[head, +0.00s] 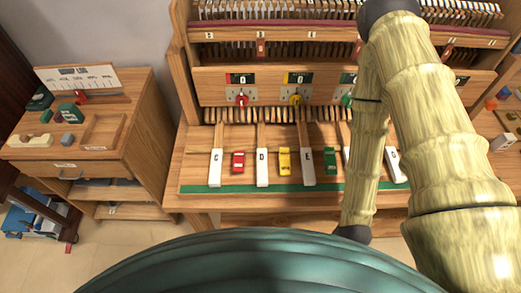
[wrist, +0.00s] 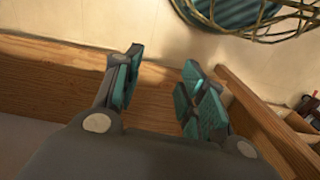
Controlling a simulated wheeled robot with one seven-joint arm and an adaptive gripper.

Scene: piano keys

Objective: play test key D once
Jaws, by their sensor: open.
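The white test key D (head: 262,170) is in the head view, on the wooden key shelf between a red block (head: 238,162) and a yellow block (head: 285,160). White key C (head: 216,172) is to its left and white key E (head: 308,172) to its right. No key looks clearly pressed. My gripper (wrist: 163,90) shows in the wrist view, open and empty, with teal pads apart. It does not show clearly in the head view, and no key shows in the wrist view, so I cannot tell its distance from D.
My arm covers part of the right-hand keys. A green block (head: 330,160) lies right of E. A panel with red (head: 241,100) and yellow (head: 295,99) knobs stands behind. A green strip (head: 235,189) edges the shelf. A wooden cabinet (head: 130,165) stands left.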

